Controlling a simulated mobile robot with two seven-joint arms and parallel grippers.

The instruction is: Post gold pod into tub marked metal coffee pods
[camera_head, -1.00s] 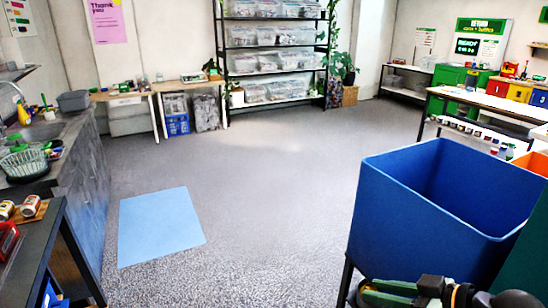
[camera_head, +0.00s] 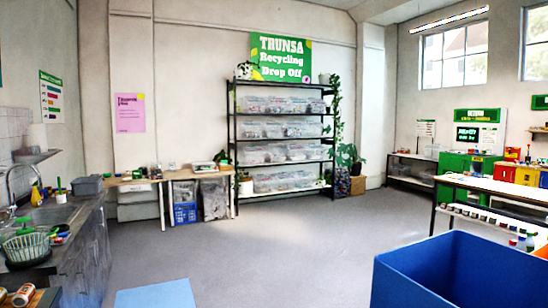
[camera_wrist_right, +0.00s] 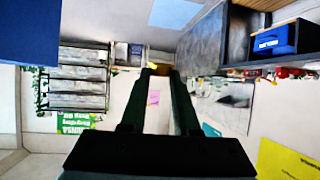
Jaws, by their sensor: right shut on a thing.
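In the right wrist view my right gripper (camera_wrist_right: 159,72) has its two dark fingers closed in toward a small gold thing at their tips, the gold pod (camera_wrist_right: 158,69). The pod is small, dark and partly hidden by the fingertips. My right gripper is not in the head view. My left gripper is in neither current view. I cannot make out any tub marked metal coffee pods; the labels in view are too small to read.
A big blue bin (camera_head: 455,270) stands at the lower right. A long white table (camera_head: 490,188) with small items on its lower shelf is behind it. A sink counter (camera_head: 60,215) is at the left. Shelves of clear boxes (camera_head: 285,155) stand at the back.

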